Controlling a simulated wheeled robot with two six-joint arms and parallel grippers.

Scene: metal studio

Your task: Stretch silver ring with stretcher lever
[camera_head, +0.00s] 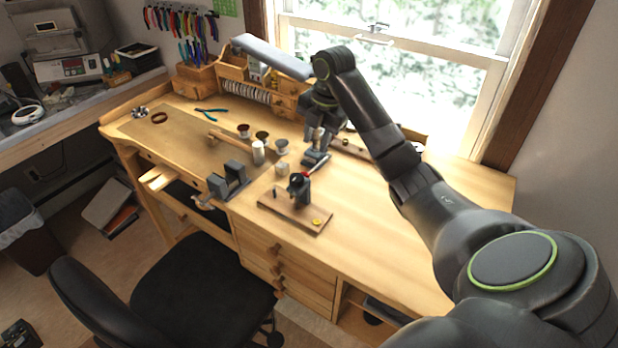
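The ring stretcher (299,190) is a small dark upright tool on a wooden base board (292,213), near the front edge of the bench. A short lever with red on it (310,170) slants up to the right from its top. My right gripper (316,158) points down just behind and above the lever. It looks very near the lever, but I cannot tell if it touches, or if its fingers are open or shut. A small yellow piece (317,222) lies on the board's right end. I cannot make out a silver ring for certain. My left gripper is out of view.
A dark vise (229,182) sits at the bench's front edge. Small cups (262,137), a metal cylinder (258,152) and a mallet (228,140) lie left of the gripper. A wooden organizer (245,85) stands behind. The bench's right part (370,225) is clear. A chair (190,290) stands in front.

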